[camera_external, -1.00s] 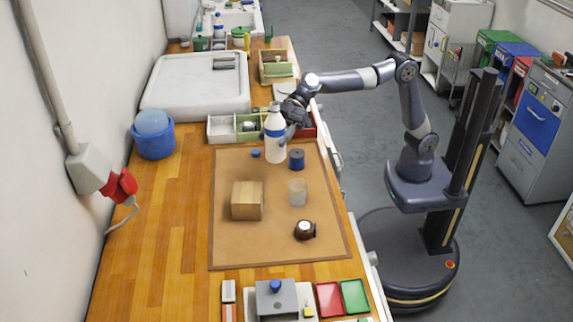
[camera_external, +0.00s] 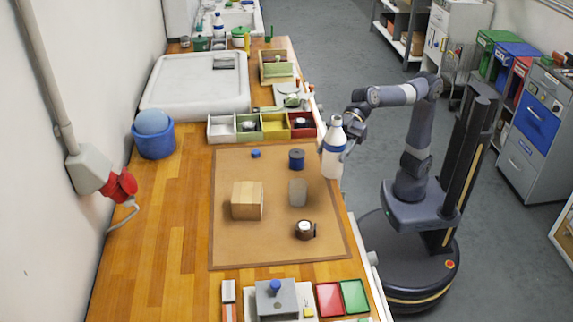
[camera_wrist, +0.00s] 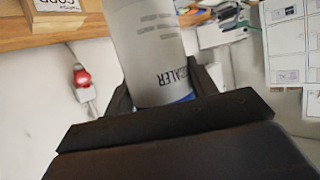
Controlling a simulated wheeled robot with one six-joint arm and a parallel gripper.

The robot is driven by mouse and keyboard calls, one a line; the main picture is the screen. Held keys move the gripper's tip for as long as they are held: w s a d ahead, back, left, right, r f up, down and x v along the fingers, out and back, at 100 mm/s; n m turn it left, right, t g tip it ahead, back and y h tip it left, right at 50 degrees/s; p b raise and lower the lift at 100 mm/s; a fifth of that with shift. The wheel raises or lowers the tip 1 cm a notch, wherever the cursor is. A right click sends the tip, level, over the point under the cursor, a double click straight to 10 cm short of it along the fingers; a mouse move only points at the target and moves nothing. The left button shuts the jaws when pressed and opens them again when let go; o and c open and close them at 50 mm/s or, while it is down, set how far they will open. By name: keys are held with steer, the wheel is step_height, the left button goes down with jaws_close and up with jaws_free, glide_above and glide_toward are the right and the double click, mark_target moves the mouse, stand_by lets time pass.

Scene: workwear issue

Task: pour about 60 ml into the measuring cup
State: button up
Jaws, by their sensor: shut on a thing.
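My gripper (camera_external: 350,140) is shut on a white bottle (camera_external: 333,160) with a blue band, held up near the right edge of the bench, nearly upright with a slight tilt. In the wrist view the bottle (camera_wrist: 150,50) sits between the jaws (camera_wrist: 160,95), with the letters "CALER" showing upside down. The measuring cup, a small translucent cup (camera_external: 297,192), stands on the brown mat (camera_external: 235,250), to the lower left of the bottle and apart from it. A small blue cap (camera_external: 255,154) lies on the mat near its far edge.
On the mat are a wooden block (camera_external: 247,201), a blue cylinder (camera_external: 297,159) and a dark mug (camera_external: 305,230). Coloured bins (camera_external: 263,126) stand beyond the mat. Red and green trays (camera_external: 341,297) lie at the near end. The mat's near left is clear.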

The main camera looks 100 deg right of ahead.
step_height(320, 180, down, 13)
steer(key=shift+w+f, duration=0.1)
steer(key=shift+w, duration=0.05)
steer(key=shift+d+r+p, duration=0.1)
steer(key=shift+r+p, duration=0.15)
steer(key=shift+p, duration=0.4)
steer(key=m+g+y+p, duration=0.1)
steer(key=m+g+p, duration=0.1)
steer(key=p, duration=0.5)
steer(key=s+f+m+g+y+p, duration=0.1)
steer(key=m+g+p, duration=0.1)
steer(key=p, duration=0.6)
steer(key=m+g+p, duration=0.2)
steer(key=m+p, duration=0.2)
steer(key=p, duration=0.4)
steer(key=shift+s+a+f+y, duration=0.15)
steer(key=shift+a+f+y, duration=0.15)
steer(key=shift+f+y, duration=0.1)
steer(key=m+p, duration=0.1)
steer(key=p, duration=0.3)
steer(key=shift+s+a+r+g, duration=0.1)
steer(key=shift+s+r+g, duration=0.1)
steer(key=shift+g, duration=0.2)
steer(key=shift+f+y, duration=0.15)
steer(key=shift+y, duration=0.15)
steer(key=shift+w+r+m+y, duration=0.2)
steer(key=shift+r+m+y, duration=0.1)
steer(key=shift+r+m, duration=0.15)
steer(key=shift+r+g, duration=0.2)
steer(key=shift+g, duration=0.2)
